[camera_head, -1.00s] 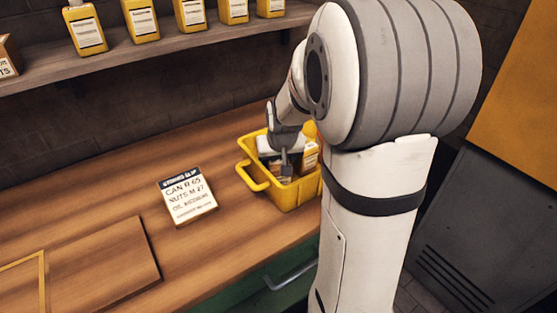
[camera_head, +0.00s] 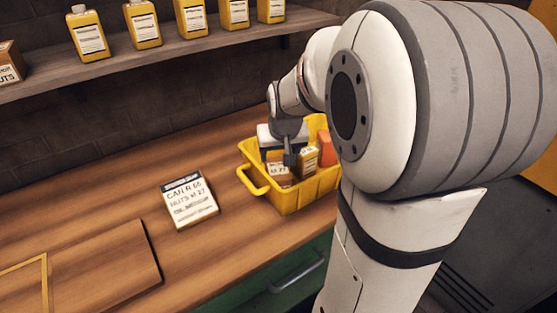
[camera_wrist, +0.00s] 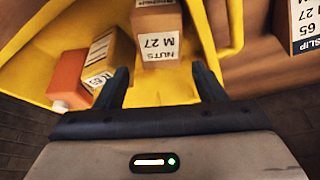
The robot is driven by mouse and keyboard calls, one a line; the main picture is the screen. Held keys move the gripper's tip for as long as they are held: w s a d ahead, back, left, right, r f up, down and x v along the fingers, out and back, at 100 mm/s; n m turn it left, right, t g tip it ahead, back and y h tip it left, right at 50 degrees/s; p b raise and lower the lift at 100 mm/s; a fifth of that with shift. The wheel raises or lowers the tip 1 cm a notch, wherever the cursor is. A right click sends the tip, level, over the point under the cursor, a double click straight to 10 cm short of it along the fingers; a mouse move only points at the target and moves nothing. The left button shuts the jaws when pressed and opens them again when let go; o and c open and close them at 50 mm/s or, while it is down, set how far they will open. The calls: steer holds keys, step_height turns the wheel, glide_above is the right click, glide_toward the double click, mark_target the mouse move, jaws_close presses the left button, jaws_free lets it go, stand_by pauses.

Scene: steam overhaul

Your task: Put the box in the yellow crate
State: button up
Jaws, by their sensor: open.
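The yellow crate (camera_head: 292,200) stands on the workbench, and its yellow wall (camera_wrist: 165,88) fills much of the wrist view. The box, brown cardboard with a white label reading NUTS M 27 (camera_wrist: 158,30), lies inside the crate; it also shows in the head view (camera_head: 278,174). My gripper (camera_head: 289,157) is over the crate. In the wrist view my gripper (camera_wrist: 160,82) is open, its dark fingers apart with the box beyond and between them, not gripped.
Several yellow bottles (camera_head: 143,24) and a small box (camera_head: 9,64) stand on the shelf above. A wooden board (camera_head: 90,268) lies at the front left. The bench between has free room.

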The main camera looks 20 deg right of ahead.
steer(key=v, duration=0.6)
steer(key=s+a+f+n+g, duration=0.1)
steer(key=s+a, duration=0.3)
steer(key=s, duration=0.4)
steer(key=s+a+f+n+g, duration=0.1)
steer(key=s+a+f, duration=0.2)
steer(key=s, duration=0.5)
steer(key=shift+a+f+y, duration=0.15)
steer(key=shift+a+y, duration=0.25)
steer(key=shift+a, duration=0.35)
steer(key=shift+r+p, duration=0.45)
steer(key=shift+p, duration=0.05)
